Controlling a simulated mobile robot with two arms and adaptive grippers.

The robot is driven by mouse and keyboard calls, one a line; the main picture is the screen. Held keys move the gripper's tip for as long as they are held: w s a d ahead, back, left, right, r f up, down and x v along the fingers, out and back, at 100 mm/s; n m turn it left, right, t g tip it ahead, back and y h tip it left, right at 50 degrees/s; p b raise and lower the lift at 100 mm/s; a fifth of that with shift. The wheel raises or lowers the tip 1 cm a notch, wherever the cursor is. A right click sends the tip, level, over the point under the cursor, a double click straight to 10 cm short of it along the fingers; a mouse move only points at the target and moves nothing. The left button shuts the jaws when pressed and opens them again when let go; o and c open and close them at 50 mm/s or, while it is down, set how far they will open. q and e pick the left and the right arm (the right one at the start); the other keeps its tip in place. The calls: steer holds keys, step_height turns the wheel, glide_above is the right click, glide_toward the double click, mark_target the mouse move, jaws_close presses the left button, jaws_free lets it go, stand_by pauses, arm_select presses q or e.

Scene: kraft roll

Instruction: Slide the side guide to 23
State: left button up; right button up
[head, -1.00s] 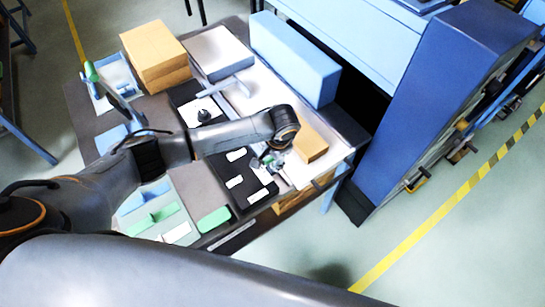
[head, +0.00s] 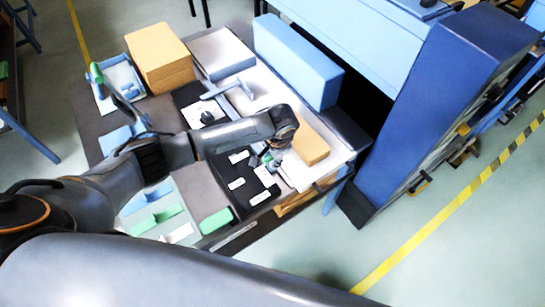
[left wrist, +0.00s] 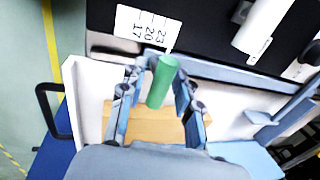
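In the left wrist view a green cylindrical handle (left wrist: 162,82) stands on a light blue part beside a white scale card (left wrist: 143,28) marked 17, 20 and 23. I take the handle to be the side guide's grip. My left gripper (left wrist: 160,88) has its two fingers on either side of the handle, with visible gaps to both, so it is open around it. In the head view my left gripper (head: 272,160) is low over the table's front right part, and my wrist hides much of the guide. Which number the guide points to cannot be read. My right gripper is not in view.
A tan block (head: 312,146) lies right of my gripper. A long light blue box (head: 297,62) stands behind, and a cardboard box (head: 158,58) stands at the back left. A light blue T-shaped bar (head: 235,88) and a tall blue cabinet (head: 430,110) are nearby.

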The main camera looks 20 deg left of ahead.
arm_select(q)
steer(key=shift+r, duration=0.1)
step_height(320, 180, up, 12)
steer(key=s+d, duration=0.1)
steer(key=d, duration=0.1)
steer(key=shift+s+f, duration=0.2)
steer(key=shift+s, duration=0.05)
stand_by(0.7)
